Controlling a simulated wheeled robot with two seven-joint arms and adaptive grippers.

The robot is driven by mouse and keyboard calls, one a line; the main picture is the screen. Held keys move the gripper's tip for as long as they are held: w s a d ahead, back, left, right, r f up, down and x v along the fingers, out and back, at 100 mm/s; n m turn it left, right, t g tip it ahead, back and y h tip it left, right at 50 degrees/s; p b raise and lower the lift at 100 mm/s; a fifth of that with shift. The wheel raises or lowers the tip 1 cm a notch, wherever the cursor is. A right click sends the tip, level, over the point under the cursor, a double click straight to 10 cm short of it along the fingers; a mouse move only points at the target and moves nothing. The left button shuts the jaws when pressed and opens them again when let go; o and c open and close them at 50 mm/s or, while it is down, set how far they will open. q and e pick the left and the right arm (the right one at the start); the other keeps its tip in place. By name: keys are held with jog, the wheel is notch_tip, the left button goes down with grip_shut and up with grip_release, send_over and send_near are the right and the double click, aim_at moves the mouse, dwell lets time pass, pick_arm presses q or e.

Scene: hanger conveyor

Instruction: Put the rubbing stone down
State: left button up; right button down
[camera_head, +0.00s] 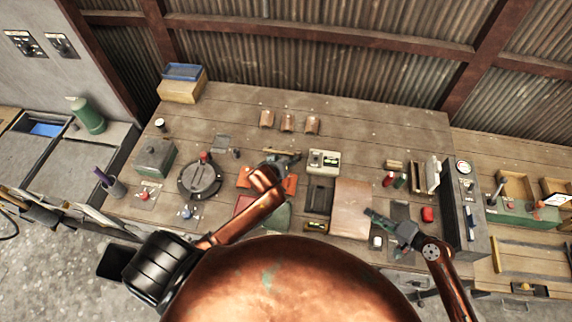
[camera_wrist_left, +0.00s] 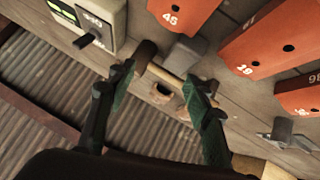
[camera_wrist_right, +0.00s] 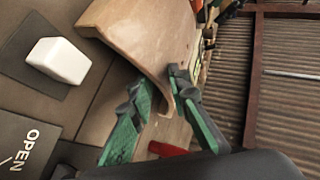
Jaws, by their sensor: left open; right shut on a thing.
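A white block (camera_wrist_right: 60,60), possibly the rubbing stone, lies on a dark mat in the right wrist view, left of my right gripper (camera_wrist_right: 160,86) and apart from it. It seems to be the small white thing (camera_head: 377,242) in the head view. My right gripper (camera_head: 370,213) appears shut on the edge of a tan curved sheet (camera_wrist_right: 145,28), which also shows in the head view (camera_head: 351,205). My left gripper (camera_wrist_left: 163,78) is open above a wooden-handled tool with a grey head (camera_wrist_left: 184,54); its place in the head view (camera_head: 285,163) is near the back-middle of the bench.
Orange blocks (camera_wrist_left: 262,42) and a box with a green display (camera_head: 323,161) stand near my left gripper. A red item (camera_head: 428,214) and small bottles (camera_head: 389,180) stand around my right gripper. The bench's back left (camera_head: 215,110) is free.

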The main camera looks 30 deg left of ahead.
pick_arm(q)
jog(key=shift+t+y, duration=0.5)
jog(key=shift+y, duration=0.2)
jog(key=s, duration=0.4)
jog(key=shift+s+a+f, duration=0.15)
jog(key=shift+a+f, duration=0.05)
jog(key=shift+a, duration=0.2)
jog(key=s, duration=0.1)
jog(key=s+d+m, duration=0.1)
jog(key=s+y, duration=0.1)
jog(key=shift+s+d+r+m+t, duration=0.2)
jog(key=shift+s+r+m+t, duration=0.1)
jog(key=shift+m+t, duration=0.1)
jog(key=shift+s+d, duration=0.15)
jog(key=shift+s, duration=0.15)
jog(key=x, duration=0.6)
jog(key=shift+w, duration=0.3)
jog(key=x, duration=0.4)
jog(key=shift+w+d+r, duration=0.1)
jog(key=shift+w+d, duration=0.1)
jog(key=shift+w, duration=0.05)
jog(key=shift+w+a+f, duration=0.15)
jog(key=shift+w+f, duration=0.1)
jog(key=shift+w, duration=0.15)
jog(key=shift+c, duration=0.5)
grip_shut()
